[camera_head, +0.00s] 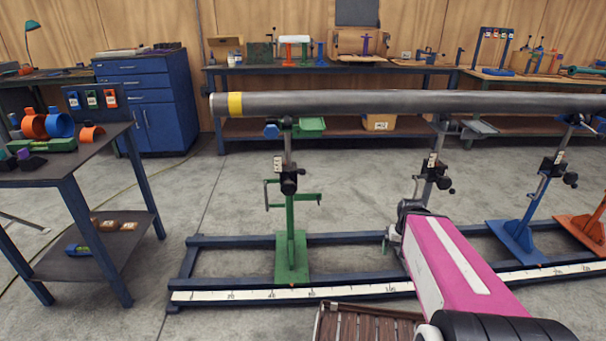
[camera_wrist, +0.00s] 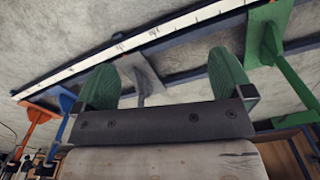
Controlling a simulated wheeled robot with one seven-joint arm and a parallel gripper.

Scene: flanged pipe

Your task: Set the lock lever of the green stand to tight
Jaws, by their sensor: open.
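The green stand (camera_head: 291,245) stands on the left part of the blue floor frame, under the pipe's left end. Its black lock part (camera_head: 288,186) sits on the post below a small white label; the lever's exact setting is too small to tell. Green handle bars stick out to both sides of the post. In the wrist view the green stand (camera_wrist: 268,38) is at the upper right, with its lock out of sight. My gripper (camera_wrist: 165,82) has its two green fingers wide apart with nothing between them. In the head view it is right of the green stand, well apart from it.
A long grey pipe (camera_head: 400,102) with a yellow band lies over several stands. A grey stand (camera_head: 430,170) is close by my arm; a blue stand (camera_head: 520,240) and an orange stand (camera_head: 590,232) are farther right. A dark side table (camera_head: 85,170) stands left. Floor between is clear.

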